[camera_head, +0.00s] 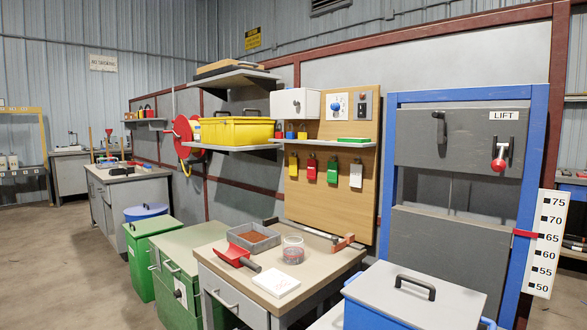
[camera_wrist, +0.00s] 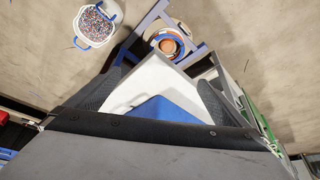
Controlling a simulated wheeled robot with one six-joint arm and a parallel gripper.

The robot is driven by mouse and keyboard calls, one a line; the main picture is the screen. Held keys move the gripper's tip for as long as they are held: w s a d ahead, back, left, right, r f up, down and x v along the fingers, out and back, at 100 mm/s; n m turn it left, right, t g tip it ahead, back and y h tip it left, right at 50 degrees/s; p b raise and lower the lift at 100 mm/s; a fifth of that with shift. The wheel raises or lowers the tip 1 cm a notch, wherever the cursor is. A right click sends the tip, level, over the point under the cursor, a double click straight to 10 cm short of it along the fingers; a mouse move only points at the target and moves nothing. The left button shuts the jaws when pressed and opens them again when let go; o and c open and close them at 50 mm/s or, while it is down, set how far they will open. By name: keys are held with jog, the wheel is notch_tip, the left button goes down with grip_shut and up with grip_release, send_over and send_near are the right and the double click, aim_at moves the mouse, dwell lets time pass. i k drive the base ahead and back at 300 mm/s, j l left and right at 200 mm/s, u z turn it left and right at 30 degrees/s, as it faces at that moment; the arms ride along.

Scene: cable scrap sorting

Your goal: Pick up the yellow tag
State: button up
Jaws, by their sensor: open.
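The yellow tag (camera_head: 293,166) hangs at the left end of a row of tags on the wooden board (camera_head: 330,215) in the head view. To its right hang a red tag (camera_head: 311,168), a green tag (camera_head: 333,171) and a white tag (camera_head: 356,175), with gaps between them. My gripper (camera_wrist: 160,84) shows only in the wrist view, as two dark fingers set apart. It is open, and I see no tag between the fingers. The yellow tag is not in the wrist view.
Below the board, a bench (camera_head: 331,262) holds a grey tray (camera_head: 254,237), a red scoop (camera_head: 236,255) and a clear jar (camera_head: 293,250). A shelf with a yellow bin (camera_head: 236,131) is left of the board. A blue-framed lift (camera_head: 457,160) stands to its right.

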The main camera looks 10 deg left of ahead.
aim_at(292, 160)
jog(key=u, duration=1.35)
jog(key=i+j+u, duration=0.25)
jog(key=i, duration=0.4)
jog(key=i+u, duration=0.3)
jog(key=i, duration=3.75)
jog(key=i+z, duration=0.15)
jog(key=z, duration=0.35)
jog(key=i+z, duration=0.15)
jog(key=z, duration=0.3)
jog(key=i+z, duration=0.15)
jog(key=z, duration=2.2)
